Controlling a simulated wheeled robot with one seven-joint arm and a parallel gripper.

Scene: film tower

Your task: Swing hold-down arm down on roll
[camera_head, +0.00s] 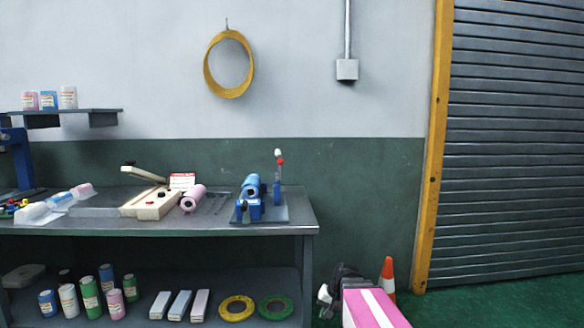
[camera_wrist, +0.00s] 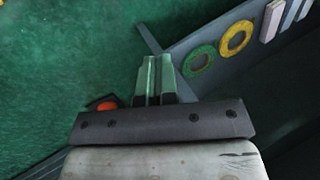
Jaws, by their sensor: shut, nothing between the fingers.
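A blue roll (camera_head: 250,184) sits in a blue holder (camera_head: 246,212) on a grey base plate at the bench's right end. An arm with a red and white knob (camera_head: 279,160) stands upright on a blue post just right of the roll; it looks like the hold-down arm, raised clear of the roll. My gripper (camera_wrist: 157,80) is shut and empty in the wrist view, above the green floor beside the bench's lower shelf. It is away from the roll and the arm, which do not show in that view.
The bench (camera_head: 90,222) also bears a cream sealer (camera_head: 150,204) and a pink roll (camera_head: 193,198). Tape rings (camera_head: 237,308) lie on the lower shelf. An orange cone (camera_head: 388,275) stands right of the bench. Space above the bench's right end looks free.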

